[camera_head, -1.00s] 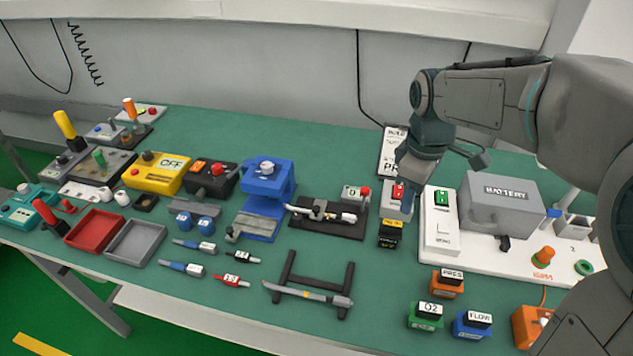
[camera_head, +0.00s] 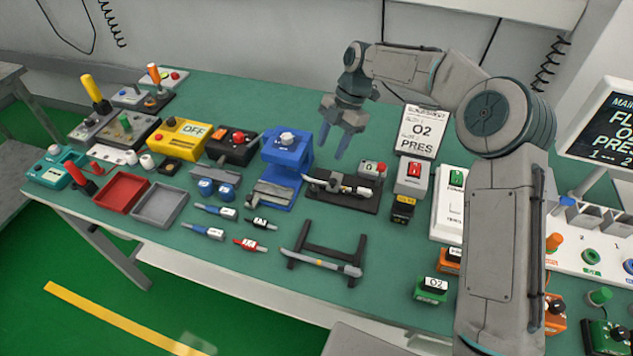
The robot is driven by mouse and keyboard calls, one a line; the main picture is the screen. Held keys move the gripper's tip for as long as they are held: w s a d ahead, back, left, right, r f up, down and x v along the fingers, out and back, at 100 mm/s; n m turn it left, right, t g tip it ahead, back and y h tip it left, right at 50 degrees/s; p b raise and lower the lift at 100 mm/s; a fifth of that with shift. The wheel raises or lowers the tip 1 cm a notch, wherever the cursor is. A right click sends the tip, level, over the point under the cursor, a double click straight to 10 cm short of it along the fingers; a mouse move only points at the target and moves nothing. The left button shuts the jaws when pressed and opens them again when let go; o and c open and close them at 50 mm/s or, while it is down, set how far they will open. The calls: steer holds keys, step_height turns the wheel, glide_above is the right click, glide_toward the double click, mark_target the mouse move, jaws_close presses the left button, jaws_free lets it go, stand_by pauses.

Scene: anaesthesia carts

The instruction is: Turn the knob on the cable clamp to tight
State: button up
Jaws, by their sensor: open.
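A blue C-shaped stand (camera_head: 283,172) that looks like the cable clamp is on the green table at the middle. A pale round knob (camera_head: 287,139) sits on its top. Whether the knob is at tight cannot be read from here. A grey flat piece (camera_head: 268,193) lies at the stand's front. My gripper (camera_head: 332,151) is open and empty, pointing down in the air just right of the blue stand, apart from the knob.
A black board (camera_head: 342,199) with a grey-and-white tool stands right of the clamp. A black box with a red button (camera_head: 236,146) is to its left. A black rack (camera_head: 322,262) and several connectors lie in front. Free green table lies behind.

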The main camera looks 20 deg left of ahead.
mark_target(315, 187)
steer(key=p+x, duration=0.2)
steer(key=x, duration=1.1)
steer(key=shift+p, duration=0.35)
steer(key=c, duration=1)
